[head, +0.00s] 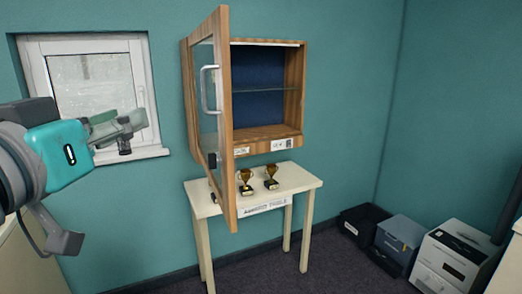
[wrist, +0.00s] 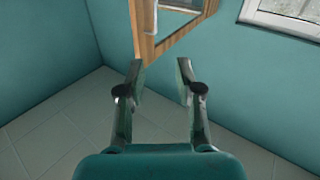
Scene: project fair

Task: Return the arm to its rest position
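My arm reaches in from the left edge of the head view, with its teal wrist housing in front of the window. My gripper (head: 122,128) points right, toward the cabinet, and is clear of it. In the wrist view my gripper (wrist: 160,82) has its two fingers apart with nothing between them. Part of the wooden cabinet (wrist: 172,37) shows beyond the fingertips there, not touching them.
The wall cabinet (head: 293,100) has its glass door (head: 222,110) swung wide open toward me; its visible shelf looks empty. Boxes (head: 452,262) sit on the floor at right. A window (head: 90,80) is behind my arm.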

